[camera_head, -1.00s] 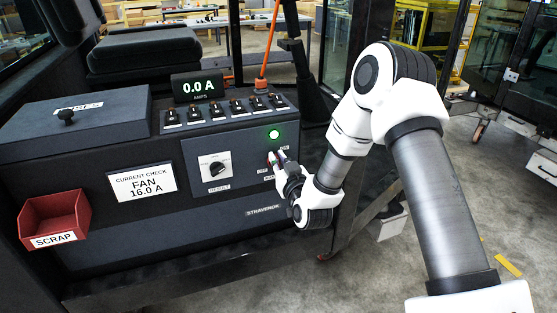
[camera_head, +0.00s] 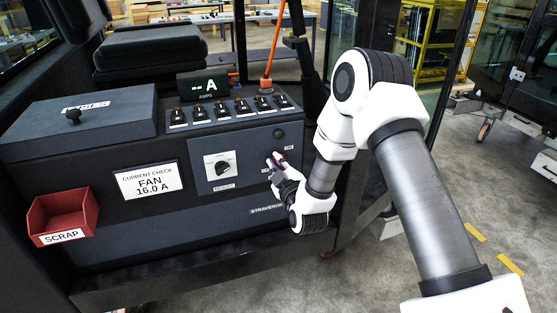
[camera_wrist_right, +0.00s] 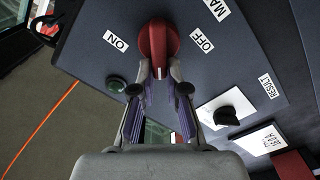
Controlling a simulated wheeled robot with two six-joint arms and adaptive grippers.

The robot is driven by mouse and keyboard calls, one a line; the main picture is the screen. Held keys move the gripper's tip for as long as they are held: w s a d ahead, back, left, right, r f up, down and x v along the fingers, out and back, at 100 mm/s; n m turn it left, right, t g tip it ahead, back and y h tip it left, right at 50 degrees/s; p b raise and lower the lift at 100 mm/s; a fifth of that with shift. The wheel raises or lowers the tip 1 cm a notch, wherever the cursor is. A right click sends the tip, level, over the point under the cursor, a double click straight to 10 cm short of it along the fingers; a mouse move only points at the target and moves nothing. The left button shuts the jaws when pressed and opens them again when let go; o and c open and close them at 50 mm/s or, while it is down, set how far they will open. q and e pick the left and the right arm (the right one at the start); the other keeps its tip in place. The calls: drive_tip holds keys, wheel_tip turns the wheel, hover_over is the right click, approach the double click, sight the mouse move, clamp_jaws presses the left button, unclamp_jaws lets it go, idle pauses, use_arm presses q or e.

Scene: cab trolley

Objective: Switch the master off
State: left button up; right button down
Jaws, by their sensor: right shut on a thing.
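The red master switch knob (camera_wrist_right: 158,45) sits on the grey panel (camera_wrist_right: 85,28) between the ON label (camera_wrist_right: 116,42) and the OFF label (camera_wrist_right: 204,43). My right gripper (camera_wrist_right: 160,76) is shut on this knob, one finger on each side. In the head view the right gripper (camera_head: 278,165) is at the right part of the panel and hides most of the knob. The round green lamp (camera_head: 280,133) above it is dark. The ammeter display (camera_head: 203,85) reads "--A". My left gripper is not in view.
A black result selector knob (camera_head: 222,169) is left of the switch. A row of small black switches (camera_head: 221,111) runs along the top. A current check card (camera_head: 149,180) reads FAN 16.0 A. A red scrap bin (camera_head: 62,216) hangs at the left.

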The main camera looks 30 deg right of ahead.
drive_tip(key=shift+w+a+f+n+p, duration=0.1)
drive_tip(key=shift+f+n+p, duration=0.25)
drive_tip(key=shift+n, duration=1.15)
drive_tip(key=shift+s+a+f+n+p, duration=0.15)
drive_tip(key=shift+f+n+p, duration=0.2)
drive_tip(key=shift+n, duration=1.15)
drive_tip(key=shift+w+a+f+n+p, duration=0.15)
drive_tip(key=shift+n+p, duration=0.25)
drive_tip(key=shift+n, duration=1.1)
drive_tip(key=shift+f, duration=0.1)
drive_tip(key=c, duration=1.2)
unclamp_jaws()
drive_tip(key=shift+d, duration=0.1)
drive_tip(key=v, duration=1.2)
